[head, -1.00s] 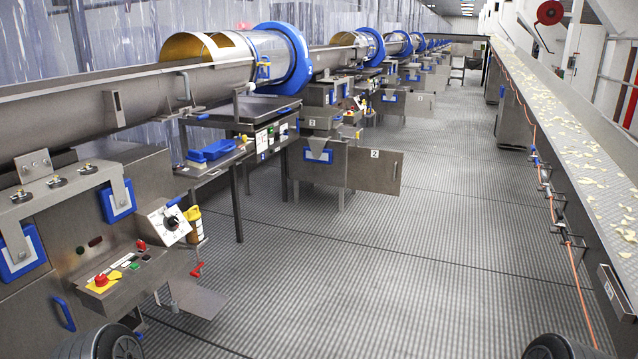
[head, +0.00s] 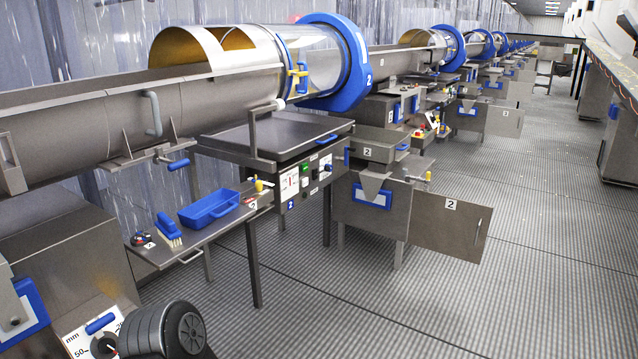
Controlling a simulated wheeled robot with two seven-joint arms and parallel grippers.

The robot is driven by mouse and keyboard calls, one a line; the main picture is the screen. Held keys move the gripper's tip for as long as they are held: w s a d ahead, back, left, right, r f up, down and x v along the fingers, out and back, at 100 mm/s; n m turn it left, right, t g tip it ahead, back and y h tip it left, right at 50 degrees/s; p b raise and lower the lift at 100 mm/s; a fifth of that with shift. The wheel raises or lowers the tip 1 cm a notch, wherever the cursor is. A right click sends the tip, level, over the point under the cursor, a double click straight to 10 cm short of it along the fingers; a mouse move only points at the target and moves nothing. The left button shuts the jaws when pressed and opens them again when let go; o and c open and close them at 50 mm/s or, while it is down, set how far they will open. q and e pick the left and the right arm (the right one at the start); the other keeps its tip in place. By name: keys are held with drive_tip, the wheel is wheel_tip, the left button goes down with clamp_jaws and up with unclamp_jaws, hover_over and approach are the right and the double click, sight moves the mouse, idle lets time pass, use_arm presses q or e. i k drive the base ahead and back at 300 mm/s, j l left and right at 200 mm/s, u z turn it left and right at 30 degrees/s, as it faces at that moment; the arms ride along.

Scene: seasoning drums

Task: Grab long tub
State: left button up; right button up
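A blue, open-topped long tub (head: 208,211) lies on a narrow metal side shelf (head: 165,247) left of the centre in the head view. A handle shows at its right end. Its inside looks empty from here. Neither of my grippers is in view; only a dark rounded part of my own arm shows at the bottom left, below and in front of the shelf.
A blue-backed brush (head: 169,229) and a small dark round item (head: 141,239) lie left of the tub. A yellow-topped item (head: 259,186) stands to its right. A control box (head: 305,180) and open cabinet door (head: 450,219) stand further right. The grey floor (head: 420,305) is clear.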

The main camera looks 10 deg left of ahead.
sight(197, 215)
drive_tip(key=i+u, duration=0.2)
drive_tip(key=i, duration=0.25)
drive_tip(key=i+l+u, duration=0.2)
drive_tip(key=i, duration=0.25)
drive_tip(key=i+u, duration=0.15)
drive_tip(key=i, duration=0.3)
drive_tip(key=i+l+u, duration=0.2)
drive_tip(key=i, duration=0.25)
drive_tip(key=i+l+u, duration=0.2)
drive_tip(key=i+l, duration=0.15)
drive_tip(key=i, duration=0.05)
